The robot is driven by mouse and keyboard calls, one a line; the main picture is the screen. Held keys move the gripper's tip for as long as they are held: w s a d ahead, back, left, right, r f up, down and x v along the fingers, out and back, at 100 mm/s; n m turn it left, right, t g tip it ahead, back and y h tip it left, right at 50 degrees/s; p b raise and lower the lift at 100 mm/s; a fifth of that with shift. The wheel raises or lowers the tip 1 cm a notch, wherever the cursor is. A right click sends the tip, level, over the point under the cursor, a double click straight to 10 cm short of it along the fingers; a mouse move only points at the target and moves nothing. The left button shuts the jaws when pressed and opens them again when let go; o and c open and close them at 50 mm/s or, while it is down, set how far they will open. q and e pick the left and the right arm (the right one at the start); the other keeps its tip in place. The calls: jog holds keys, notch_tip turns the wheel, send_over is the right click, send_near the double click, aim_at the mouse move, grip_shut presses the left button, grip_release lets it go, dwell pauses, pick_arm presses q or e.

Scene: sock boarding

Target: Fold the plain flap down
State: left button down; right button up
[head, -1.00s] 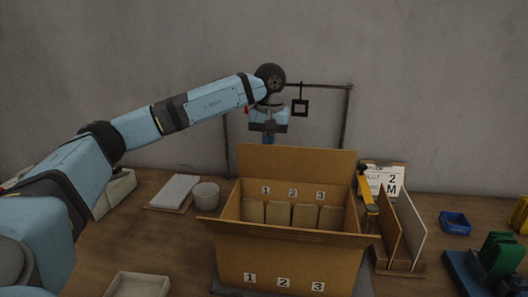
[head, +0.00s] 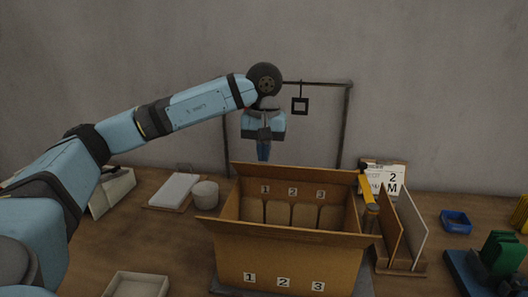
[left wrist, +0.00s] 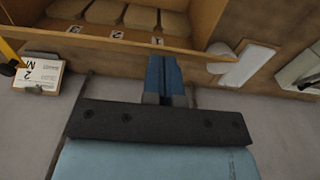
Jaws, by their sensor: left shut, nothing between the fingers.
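The open cardboard box (head: 237,260) stands on the table, with several tan packets and dividers inside. Its far flap (head: 290,173), which shows no marking, leans forward over the back of the opening; the number labels 1, 2, 3 show beneath it. My left gripper (head: 263,155) points down behind this flap, its blue fingers shut and empty. In the left wrist view the fingers (left wrist: 164,78) are at the brown flap edge; whether they touch it I cannot tell. The near flap (head: 290,232) is spread outward. My right gripper is out of view.
A dark frame with a hanging square (head: 300,105) stands behind the box. A yellow-handled tool (head: 367,190), upright boards (head: 412,228) and a label card (head: 388,177) stand close on the right.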

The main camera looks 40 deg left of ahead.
pick_arm(q)
jog(key=shift+f, duration=0.15)
jog(key=shift+s+d+f+b, duration=0.15)
jog(key=shift+s+f+b, duration=0.05)
jog(key=shift+f+b, duration=0.25)
jog(key=shift+w+r+p, duration=0.15)
jog(key=shift+r+p, duration=0.45)
jog(key=shift+r, duration=0.15)
notch_tip(320, 180, up, 7)
jog(key=p, duration=0.4)
jog(key=shift+f, duration=0.1)
